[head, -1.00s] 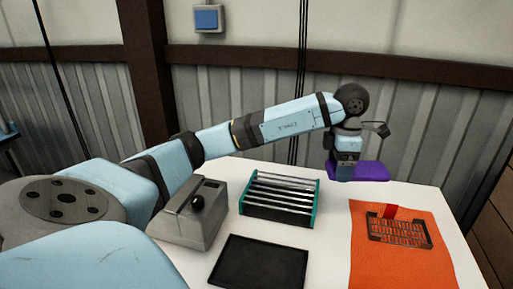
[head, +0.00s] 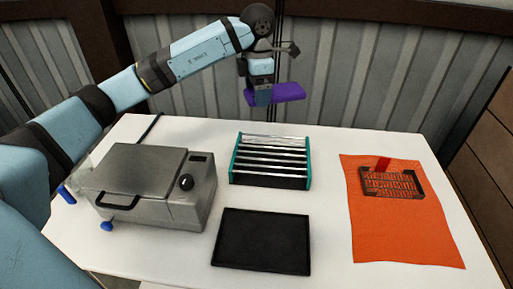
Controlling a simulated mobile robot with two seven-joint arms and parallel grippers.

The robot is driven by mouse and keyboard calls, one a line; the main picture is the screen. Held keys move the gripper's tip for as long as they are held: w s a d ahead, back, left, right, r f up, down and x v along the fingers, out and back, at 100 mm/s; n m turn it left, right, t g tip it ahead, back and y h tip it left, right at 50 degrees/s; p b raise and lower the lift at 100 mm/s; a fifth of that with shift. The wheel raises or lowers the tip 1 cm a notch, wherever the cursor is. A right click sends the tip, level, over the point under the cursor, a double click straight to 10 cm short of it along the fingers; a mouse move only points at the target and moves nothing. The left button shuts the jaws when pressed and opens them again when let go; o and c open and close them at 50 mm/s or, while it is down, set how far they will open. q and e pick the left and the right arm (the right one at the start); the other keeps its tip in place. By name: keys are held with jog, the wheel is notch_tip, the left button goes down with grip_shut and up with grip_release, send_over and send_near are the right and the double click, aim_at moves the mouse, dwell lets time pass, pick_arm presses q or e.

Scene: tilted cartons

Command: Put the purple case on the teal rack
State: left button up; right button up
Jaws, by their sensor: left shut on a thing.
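The purple case (head: 286,92) is held in the air above and behind the teal rack, beyond the table's back edge in the picture. My left gripper (head: 262,98) is shut on the case, near its left part; the fingertips are mostly hidden. The teal rack (head: 234,160) stands on the table at the back middle, with teal end walls and several silver bars across it. Nothing lies on its bars. My right gripper is not in view.
A grey metal machine (head: 150,175) with a black handle and knob stands left of the rack. A black tray (head: 261,241) lies in front of the rack. An orange cloth (head: 400,235) with a dark wire basket (head: 392,184) and a red item lies at the right.

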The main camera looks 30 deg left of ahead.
aim_at(257, 155)
pick_arm(q)
notch_tip(257, 155, down, 20)
jog(key=shift+r+p, duration=0.15)
jog(key=shift+p, duration=0.15)
jog(key=shift+f, duration=0.25)
jog(key=o, duration=0.8)
jog(key=shift+o, duration=0.2)
jog(key=shift+r, duration=0.15)
notch_tip(257, 155, up, 12)
jog(key=shift+b, duration=0.35)
jog(key=shift+s, duration=0.1)
